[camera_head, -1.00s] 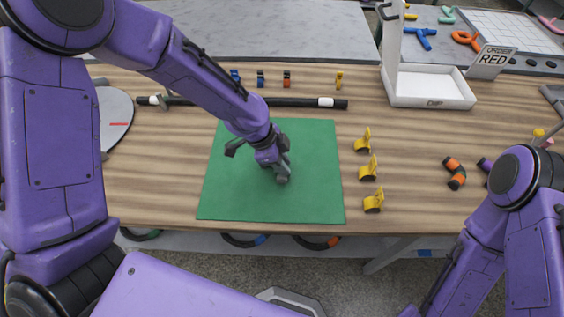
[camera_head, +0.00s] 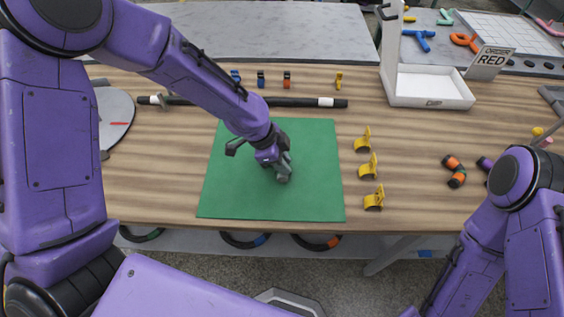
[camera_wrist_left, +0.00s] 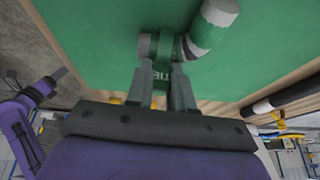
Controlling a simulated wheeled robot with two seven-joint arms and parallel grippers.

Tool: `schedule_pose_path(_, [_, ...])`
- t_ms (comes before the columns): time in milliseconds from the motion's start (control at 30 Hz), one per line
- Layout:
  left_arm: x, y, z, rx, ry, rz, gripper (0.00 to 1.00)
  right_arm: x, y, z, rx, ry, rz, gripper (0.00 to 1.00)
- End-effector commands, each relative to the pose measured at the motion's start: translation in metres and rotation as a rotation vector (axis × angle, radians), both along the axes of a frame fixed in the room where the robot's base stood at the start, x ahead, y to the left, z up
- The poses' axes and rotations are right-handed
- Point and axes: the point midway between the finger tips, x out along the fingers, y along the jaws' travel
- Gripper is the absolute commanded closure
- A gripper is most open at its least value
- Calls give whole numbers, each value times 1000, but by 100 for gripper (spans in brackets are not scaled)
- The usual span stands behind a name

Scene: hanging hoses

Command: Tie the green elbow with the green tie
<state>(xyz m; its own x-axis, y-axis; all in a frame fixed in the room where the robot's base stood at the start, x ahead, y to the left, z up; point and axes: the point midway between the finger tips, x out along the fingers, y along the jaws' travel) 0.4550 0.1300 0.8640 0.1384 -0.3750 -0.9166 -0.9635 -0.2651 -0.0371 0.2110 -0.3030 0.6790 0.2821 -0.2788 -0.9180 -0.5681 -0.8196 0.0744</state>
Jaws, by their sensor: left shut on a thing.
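In the left wrist view, the green elbow (camera_wrist_left: 205,35) has grey ends and lies on the green mat (camera_wrist_left: 100,25). My left gripper (camera_wrist_left: 162,80) is shut on the green tie (camera_wrist_left: 159,76), a green piece marked TIE between its fingertips. The tie is right at one leg of the elbow; I cannot tell whether it goes around it. In the head view, my left gripper (camera_head: 277,166) points down at the middle of the mat and hides most of the elbow and tie.
Several yellow clips (camera_head: 368,167) stand right of the mat. A black bar (camera_head: 290,102) lies behind it, with small blue and orange clips (camera_head: 287,80) beyond. A white tray (camera_head: 430,103) and an ORDER RED sign (camera_head: 490,62) stand at the back right. An orange-black elbow (camera_head: 455,171) lies right.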

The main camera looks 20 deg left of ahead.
Motion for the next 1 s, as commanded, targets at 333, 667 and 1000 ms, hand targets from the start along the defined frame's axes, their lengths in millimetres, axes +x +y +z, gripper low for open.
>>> schedule_pose_path(333, [-14, 3, -19, 14, 39, -12, 59, 0, 0, -5, 0, 0, 0, 57])
schedule_pose_path(667, [-17, 12, 10, 11, 25, -10, 48, 0, 0, -5, 0, 0, 0, 57])
schedule_pose_path(1000, [-24, 35, 89, 5, -9, -2, 48, 0, 0, 0, 0, 0, 0, 57])
